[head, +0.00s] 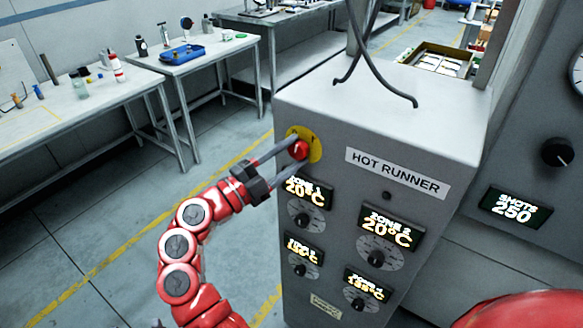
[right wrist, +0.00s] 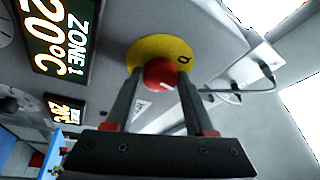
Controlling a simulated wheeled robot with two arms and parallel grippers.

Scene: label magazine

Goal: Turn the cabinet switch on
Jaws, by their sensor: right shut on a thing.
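The cabinet is a grey box labelled HOT RUNNER (head: 397,172). Its switch is a red round knob (head: 299,149) on a yellow disc (head: 317,152) at the upper left of the front face. My right gripper (head: 293,149) reaches it from the left and is shut on the knob, one finger on either side. In the right wrist view the red knob (right wrist: 165,74) sits between the fingertips of my right gripper (right wrist: 160,80), with a short pale mark on its face. The yellow disc (right wrist: 150,52) shows a dark mark. My left gripper is not in view.
Lit zone displays (head: 390,227) and dials (head: 376,259) sit below the switch. A cable (head: 372,60) hangs over the cabinet top. A grey panel with a SHOTS display (head: 515,206) stands at right. Tables (head: 150,62) stand at left, with open floor between.

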